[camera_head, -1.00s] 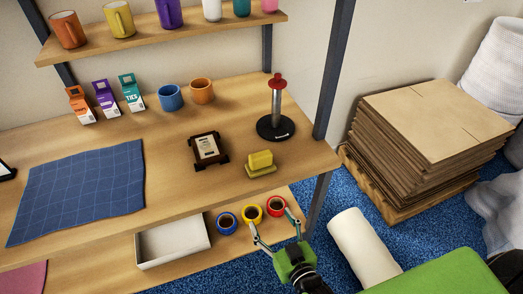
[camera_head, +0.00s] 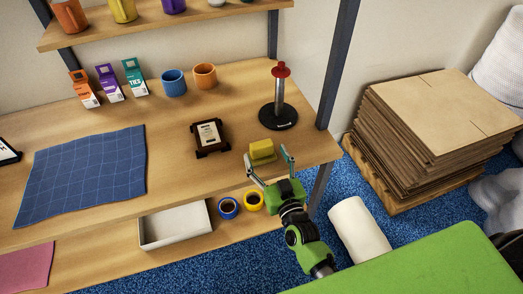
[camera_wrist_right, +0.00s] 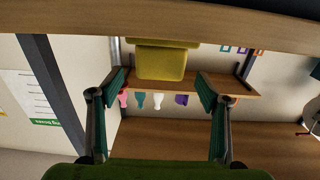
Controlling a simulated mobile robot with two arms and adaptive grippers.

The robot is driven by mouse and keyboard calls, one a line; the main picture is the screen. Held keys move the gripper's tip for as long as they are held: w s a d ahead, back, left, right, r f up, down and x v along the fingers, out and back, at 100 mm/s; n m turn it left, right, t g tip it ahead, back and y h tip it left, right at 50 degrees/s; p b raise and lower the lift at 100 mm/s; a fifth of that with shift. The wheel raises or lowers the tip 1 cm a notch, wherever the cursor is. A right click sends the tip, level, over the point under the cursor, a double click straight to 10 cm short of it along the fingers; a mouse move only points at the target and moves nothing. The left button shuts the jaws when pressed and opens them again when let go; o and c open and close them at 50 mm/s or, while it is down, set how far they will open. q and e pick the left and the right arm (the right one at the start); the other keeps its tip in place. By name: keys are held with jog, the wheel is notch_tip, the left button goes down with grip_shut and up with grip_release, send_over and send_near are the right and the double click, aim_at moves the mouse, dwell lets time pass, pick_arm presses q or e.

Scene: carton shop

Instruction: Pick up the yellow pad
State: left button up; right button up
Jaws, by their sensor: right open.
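The yellow pad (camera_head: 262,150) sits on the wooden bench near its front right edge, on a paler yellow base. My right gripper (camera_head: 269,168) is open, with its fingers at the bench edge on either side of the pad's near side. In the right wrist view the yellow pad (camera_wrist_right: 161,62) shows at the top middle, between and beyond the two open fingertips (camera_wrist_right: 160,85). I cannot tell whether a finger touches it. My left gripper is not in view.
A black stand with a red knob (camera_head: 279,105) is behind the pad, and a dark framed plaque (camera_head: 209,137) is to its left. A blue mat (camera_head: 82,175) lies further left.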

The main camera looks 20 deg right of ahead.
aim_at(263, 149)
jog(key=w, duration=0.2)
jog(key=w+p, duration=0.1)
jog(key=w, duration=0.1)
jog(key=shift+a+r, duration=0.1)
jog(key=shift+r, duration=0.15)
jog(key=shift+w+f, duration=0.1)
jog(key=shift+w, duration=0.25)
jog(key=shift+s, duration=0.1)
jog(key=c, duration=1.2)
jog(key=shift+r, duration=0.2)
